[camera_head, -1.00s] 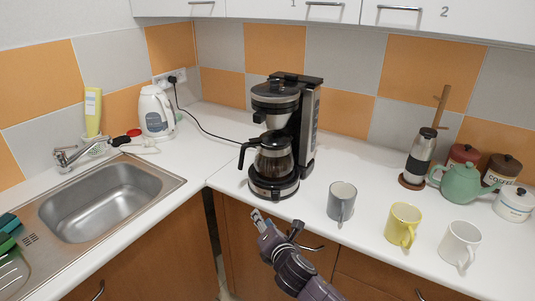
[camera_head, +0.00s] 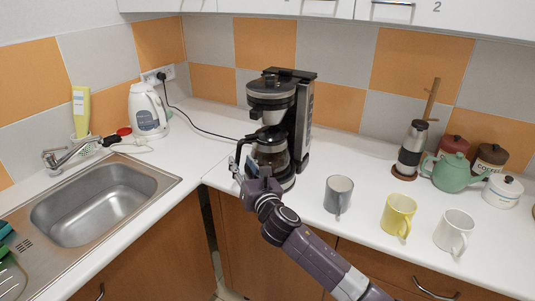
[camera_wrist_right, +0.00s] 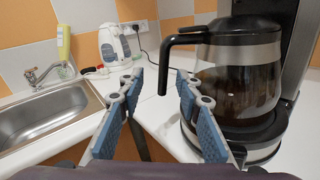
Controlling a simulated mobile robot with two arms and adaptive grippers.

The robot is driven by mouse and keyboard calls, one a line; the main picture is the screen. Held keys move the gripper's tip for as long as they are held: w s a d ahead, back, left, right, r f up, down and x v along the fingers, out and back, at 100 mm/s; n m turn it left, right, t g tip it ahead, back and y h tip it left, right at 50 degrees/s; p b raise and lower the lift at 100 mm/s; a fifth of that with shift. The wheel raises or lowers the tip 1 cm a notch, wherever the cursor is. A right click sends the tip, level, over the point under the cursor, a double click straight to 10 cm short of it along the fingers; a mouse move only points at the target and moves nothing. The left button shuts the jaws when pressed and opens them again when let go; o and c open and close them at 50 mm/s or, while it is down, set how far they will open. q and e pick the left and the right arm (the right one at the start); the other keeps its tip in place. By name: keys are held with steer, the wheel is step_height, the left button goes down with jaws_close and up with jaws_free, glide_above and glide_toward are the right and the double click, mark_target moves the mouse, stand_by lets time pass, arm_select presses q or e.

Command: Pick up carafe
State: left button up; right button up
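The carafe (camera_head: 272,152) is a glass jug with a black lid and black handle, standing on the base of the black and silver coffee maker (camera_head: 305,115). In the right wrist view the carafe (camera_wrist_right: 238,85) stands upright at the right, dark inside. Its handle (camera_wrist_right: 166,62) points left and hangs in the gap between my fingers as seen there. My left gripper is not in view.
A grey mug (camera_head: 338,194), a yellow mug (camera_head: 398,214) and a white mug (camera_head: 455,232) stand on the counter to the right. The sink (camera_head: 95,205) is at left, with a white kettle (camera_head: 147,110) behind. Cupboards hang above. Counter left of the coffee maker is clear.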

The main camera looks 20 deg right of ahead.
mark_target(239, 155)
steer(key=shift+w+d+f+p, duration=0.1)
steer(key=shift+w+d+p, duration=0.1)
steer(key=shift+w, duration=1.15)
steer(key=shift+w+d+p, duration=0.1)
steer(key=shift+w+p, duration=0.05)
steer(key=shift+w, duration=1.2)
steer(key=shift+c, duration=0.4)
jaws_close()
steer(key=shift+r, duration=0.3)
